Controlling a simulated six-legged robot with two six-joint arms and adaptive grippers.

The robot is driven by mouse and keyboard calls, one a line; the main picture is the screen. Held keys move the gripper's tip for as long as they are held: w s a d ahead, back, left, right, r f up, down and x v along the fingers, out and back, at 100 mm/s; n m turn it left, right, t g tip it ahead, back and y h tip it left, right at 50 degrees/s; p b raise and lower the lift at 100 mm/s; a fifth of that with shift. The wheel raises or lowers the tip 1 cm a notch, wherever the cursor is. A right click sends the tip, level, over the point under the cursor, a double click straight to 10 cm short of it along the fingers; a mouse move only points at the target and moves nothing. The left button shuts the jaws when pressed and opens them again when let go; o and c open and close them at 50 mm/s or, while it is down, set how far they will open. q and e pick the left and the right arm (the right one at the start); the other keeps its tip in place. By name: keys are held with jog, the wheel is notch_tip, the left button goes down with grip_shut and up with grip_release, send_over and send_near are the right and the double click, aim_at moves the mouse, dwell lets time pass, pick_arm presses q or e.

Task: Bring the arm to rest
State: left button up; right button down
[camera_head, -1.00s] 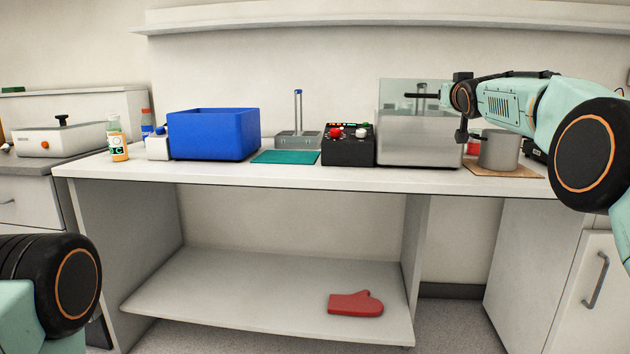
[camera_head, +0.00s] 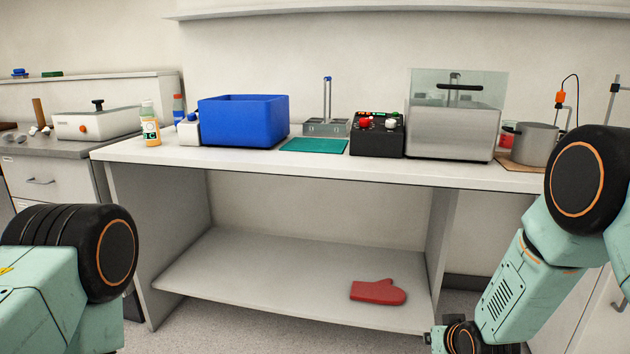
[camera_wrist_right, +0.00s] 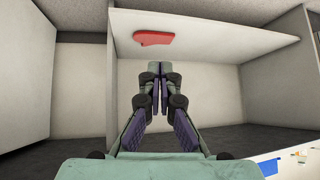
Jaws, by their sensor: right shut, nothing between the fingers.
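My right arm (camera_head: 520,275) hangs down at the right of the head view, in front of the workbench. Its wrist end is cut off by the bottom edge, by the lower right of the bench. In the right wrist view my right gripper (camera_wrist_right: 159,78) is shut, its fingers together with nothing between them. It points towards the open space under the bench, with a red oven mitt (camera_wrist_right: 153,38) beyond the fingertips. My left arm shows only as a joint and link (camera_head: 70,265) at lower left; its gripper is out of view.
The workbench (camera_head: 240,163) carries a blue bin (camera_head: 243,122), green mat (camera_head: 314,146), black control box (camera_head: 377,140), steel bath (camera_head: 452,135), pot (camera_head: 536,145) and a labelled bottle (camera_head: 150,128). The oven mitt (camera_head: 378,292) lies on the lower shelf (camera_head: 270,275).

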jog(key=s+a+f+g+p, duration=0.1)
jog(key=s+f+g, duration=0.1)
jog(key=s, duration=1.1)
jog(key=s+f+g+p, duration=0.1)
jog(key=s+g, duration=0.3)
jog(key=s, duration=1)
jog(key=s+a+f+g+p, duration=0.1)
jog(key=s+f+g, duration=0.1)
jog(key=s, duration=1.2)
jog(key=shift+s+a+f+g+p, duration=0.2)
jog(key=shift+a+f+g+p, duration=0.15)
jog(key=shift+f, duration=0.25)
